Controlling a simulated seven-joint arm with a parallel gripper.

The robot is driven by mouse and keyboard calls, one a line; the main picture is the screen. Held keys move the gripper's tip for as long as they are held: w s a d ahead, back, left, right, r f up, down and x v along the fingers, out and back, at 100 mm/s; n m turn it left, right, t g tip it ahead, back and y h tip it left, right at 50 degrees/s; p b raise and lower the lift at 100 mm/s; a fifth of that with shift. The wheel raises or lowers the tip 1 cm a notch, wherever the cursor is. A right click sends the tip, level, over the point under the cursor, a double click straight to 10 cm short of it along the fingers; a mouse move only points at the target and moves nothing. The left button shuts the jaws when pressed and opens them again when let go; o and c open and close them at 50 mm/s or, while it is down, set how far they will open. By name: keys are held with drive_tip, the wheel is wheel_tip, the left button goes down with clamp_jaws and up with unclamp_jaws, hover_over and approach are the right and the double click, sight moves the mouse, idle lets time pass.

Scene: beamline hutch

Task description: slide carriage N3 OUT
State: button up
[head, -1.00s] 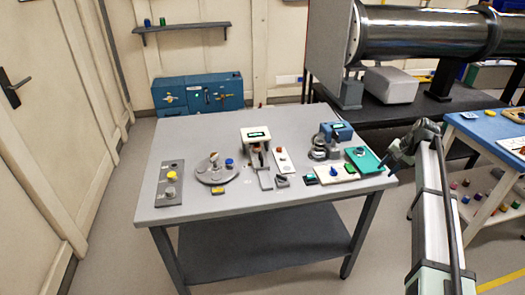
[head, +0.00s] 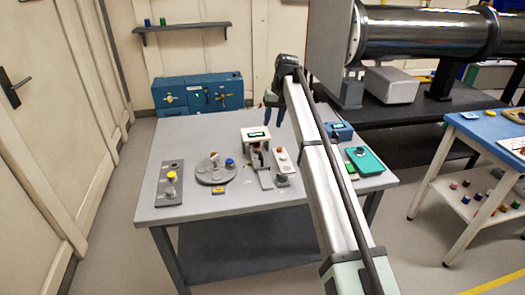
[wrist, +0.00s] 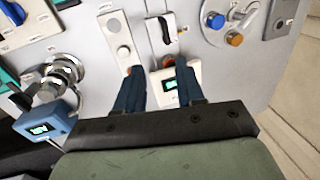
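I cannot read a label N3 in either view. A white unit with a small green display (head: 256,134) and a grey rail (head: 265,181) reaching toward the front edge stands mid-table; it may be the carriage. In the wrist view the white display unit (wrist: 180,92) lies partly between and behind my fingers, with a grey slot piece carrying a black curved part (wrist: 166,30) beyond it. My gripper (head: 273,116) is above the table's back part, behind the white unit, fingers pointing down. In the wrist view my gripper (wrist: 159,68) is open, with nothing held between its fingers.
A narrow white panel (head: 290,165) stands right beside the unit. A round grey plate with a blue knob (head: 230,162) and a grey panel with a yellow knob (head: 171,176) are to the left. A blue display device (head: 342,130) and a green box (head: 366,160) are to the right.

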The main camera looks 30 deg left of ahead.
approach(261, 155)
drive_tip(key=x, duration=0.7)
drive_tip(key=shift+w+a+f, duration=0.1)
drive_tip(key=shift+a+f, duration=0.05)
drive_tip(key=shift+f, duration=0.25)
clamp_jaws()
idle(0.6)
